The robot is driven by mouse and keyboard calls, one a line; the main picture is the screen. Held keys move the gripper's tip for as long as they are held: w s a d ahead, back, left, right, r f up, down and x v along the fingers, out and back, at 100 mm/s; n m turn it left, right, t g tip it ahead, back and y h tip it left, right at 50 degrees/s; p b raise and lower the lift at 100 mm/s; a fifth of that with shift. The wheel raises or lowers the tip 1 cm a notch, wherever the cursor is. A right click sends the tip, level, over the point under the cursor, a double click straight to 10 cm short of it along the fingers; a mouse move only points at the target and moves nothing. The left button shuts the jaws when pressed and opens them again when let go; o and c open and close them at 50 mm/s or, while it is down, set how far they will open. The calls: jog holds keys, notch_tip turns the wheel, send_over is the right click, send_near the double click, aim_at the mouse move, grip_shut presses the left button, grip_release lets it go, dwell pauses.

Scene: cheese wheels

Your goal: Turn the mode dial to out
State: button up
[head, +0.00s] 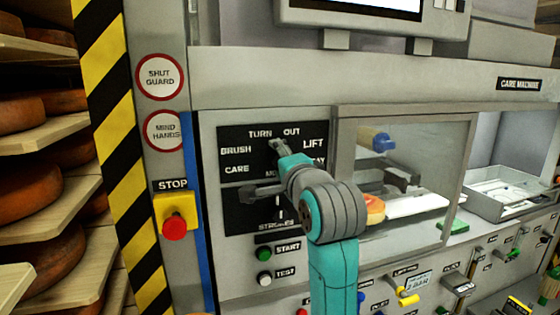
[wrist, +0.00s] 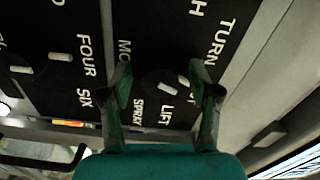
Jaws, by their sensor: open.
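The mode dial (wrist: 168,87) shows in the wrist view as a round dark knob with a pale bar on a black panel. The words TURN, LIFT and SPRAY are printed around it, and one word is partly covered by a finger. My gripper (wrist: 163,80) is open, with one finger on each side of the dial. I cannot tell whether the fingers touch it. In the head view my gripper (head: 266,167) is in front of the black panel (head: 228,140) and partly covers the dial area. OUT is readable at the panel's top. I cannot tell which word the dial points to.
Below the mode dial is a strokes dial (head: 278,207), with a green start button (head: 264,255) and a white test button (head: 264,279) under it. A red stop button (head: 174,227) is at left. A clear guard (head: 403,150) stands right of the panel. Cheese shelves are far left.

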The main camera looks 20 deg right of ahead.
jog(key=s, duration=1.1)
jog(key=shift+s, duration=0.4)
